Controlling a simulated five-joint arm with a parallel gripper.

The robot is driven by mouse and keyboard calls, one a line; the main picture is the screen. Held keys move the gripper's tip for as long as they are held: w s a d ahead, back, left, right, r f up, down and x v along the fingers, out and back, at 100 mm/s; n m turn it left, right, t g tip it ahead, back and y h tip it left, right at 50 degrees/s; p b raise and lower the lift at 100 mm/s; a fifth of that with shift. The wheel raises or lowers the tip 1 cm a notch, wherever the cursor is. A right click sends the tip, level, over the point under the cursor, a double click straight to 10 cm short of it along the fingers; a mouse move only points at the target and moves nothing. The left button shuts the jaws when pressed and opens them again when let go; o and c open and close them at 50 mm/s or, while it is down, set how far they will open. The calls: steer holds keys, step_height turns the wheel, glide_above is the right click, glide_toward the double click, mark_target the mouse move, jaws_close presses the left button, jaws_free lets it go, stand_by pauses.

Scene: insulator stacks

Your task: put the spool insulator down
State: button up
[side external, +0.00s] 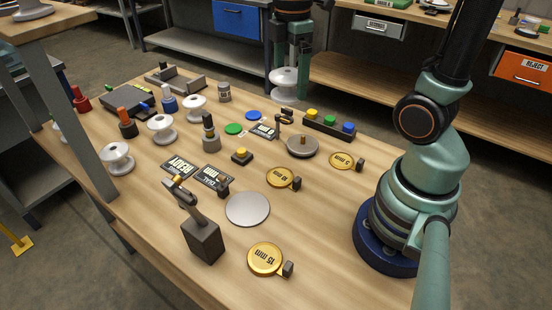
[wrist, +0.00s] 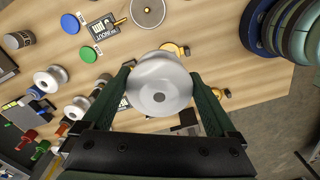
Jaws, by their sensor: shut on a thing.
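My gripper (side external: 288,86) is shut on a white spool insulator (side external: 284,77), beyond the far edge of the tabletop as pictured in the side view. The spool looks upright and held in the air. In the wrist view the spool (wrist: 160,88) sits between the two green fingers of my gripper (wrist: 160,76), its round end facing the camera. Three similar white spools stand on the wooden table (side external: 330,222): a far one (side external: 194,107), a middle one (side external: 161,129) and a near one (side external: 117,158).
A grey round plate (side external: 248,209) lies near a dark block (side external: 204,240) with an upright lever. A round disc with a peg (side external: 302,146), gold discs (side external: 266,259), a button box (side external: 329,124) and cards lie around. Bare wood shows at the near left.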

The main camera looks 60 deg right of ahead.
steer(key=s+d+f+m, duration=0.1)
steer(key=s+d+m, duration=0.2)
steer(key=s+d, duration=0.6)
steer(key=s+d+m, duration=0.3)
steer(key=s+d, duration=0.3)
steer(key=d, duration=0.5)
step_height(320, 180, down, 19)
steer(key=shift+s+a+f, duration=0.1)
steer(key=shift+s+f, duration=0.05)
steer(key=shift+f, duration=0.1)
steer(key=o, duration=1.5)
